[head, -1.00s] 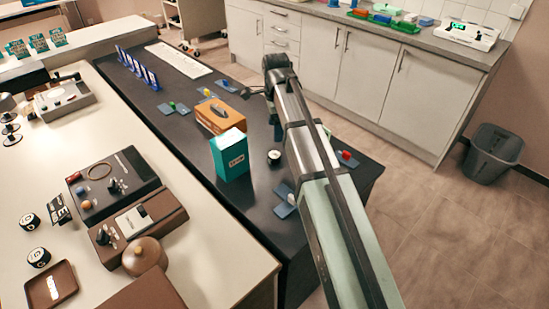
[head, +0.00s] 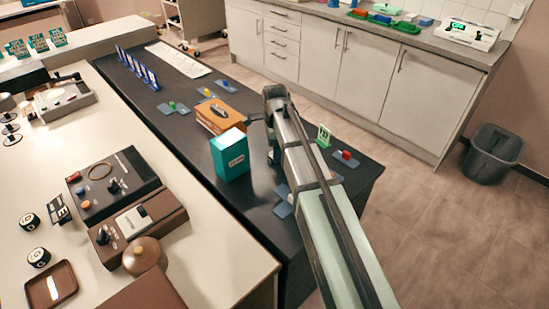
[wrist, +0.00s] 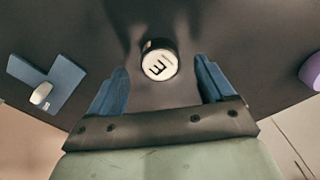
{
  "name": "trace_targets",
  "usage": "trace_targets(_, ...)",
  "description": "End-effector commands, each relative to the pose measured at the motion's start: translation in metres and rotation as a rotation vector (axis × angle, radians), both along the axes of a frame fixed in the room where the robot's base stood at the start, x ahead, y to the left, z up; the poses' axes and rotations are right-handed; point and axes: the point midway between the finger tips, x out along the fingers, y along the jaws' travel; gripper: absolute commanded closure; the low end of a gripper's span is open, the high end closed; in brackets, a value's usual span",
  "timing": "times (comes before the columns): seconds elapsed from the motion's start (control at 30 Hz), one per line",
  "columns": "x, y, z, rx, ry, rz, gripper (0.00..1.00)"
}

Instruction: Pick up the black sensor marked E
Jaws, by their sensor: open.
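The black sensor (wrist: 158,62) is a short round body with a pale top bearing a dark E, turned sideways in the wrist view. It stands on the dark worktop (head: 240,203). My gripper (wrist: 162,70) is open, with one blue finger on each side of the sensor's near part. A dark gap shows between the sensor and each finger, and nothing is held. In the head view my arm covers the sensor.
A teal box (head: 230,156) and an orange box (head: 218,117) stand left of my arm. A green stand (head: 324,136) and a blue piece with a red knob (head: 346,159) are to the right. A blue piece with a pale knob (wrist: 47,85) lies left in the wrist view.

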Motion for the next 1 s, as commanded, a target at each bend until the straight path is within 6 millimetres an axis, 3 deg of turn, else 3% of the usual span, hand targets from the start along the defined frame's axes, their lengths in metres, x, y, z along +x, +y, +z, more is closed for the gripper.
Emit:
trace_targets(0.2,0.000,0.000,-0.022,-0.001,-0.001,0.000,0.18)
trace_targets(0.43,0.000,0.000,-0.024,-0.001,-0.002,0.000,0.18)
trace_targets(1.0,0.000,0.000,-0.023,-0.001,-0.001,0.000,0.73)
